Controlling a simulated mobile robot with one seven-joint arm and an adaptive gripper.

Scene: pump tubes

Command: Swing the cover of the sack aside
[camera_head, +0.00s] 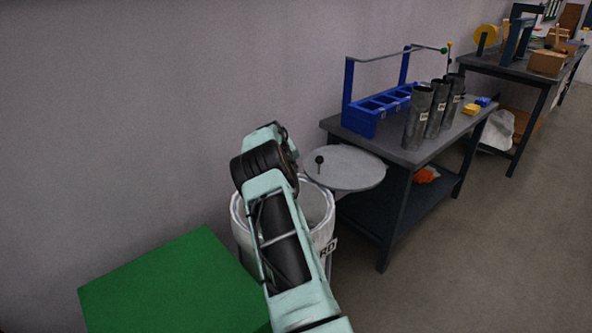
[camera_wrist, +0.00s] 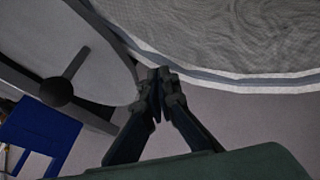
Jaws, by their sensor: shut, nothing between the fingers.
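The sack (camera_head: 323,222) is a round, whitish container standing below and behind my arm in the head view. Its rim and grey inside (camera_wrist: 220,35) fill the upper right of the wrist view. Its cover (camera_head: 347,168) is a flat grey disc with a black knob (camera_head: 319,160), swung out to the right of the sack, so most of the opening is uncovered. The cover (camera_wrist: 105,75) and knob (camera_wrist: 56,92) also show at the left of the wrist view. My gripper (camera_wrist: 158,75) is shut and empty, its tips at the cover's edge; contact is unclear. My arm hides the gripper in the head view.
A green-topped block (camera_head: 165,285) stands left of the sack. A dark workbench (camera_head: 400,150) to the right carries a blue rack (camera_head: 362,120) and upright dark tubes (camera_head: 418,118). The cover reaches close to the bench's near corner. Floor is clear at lower right.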

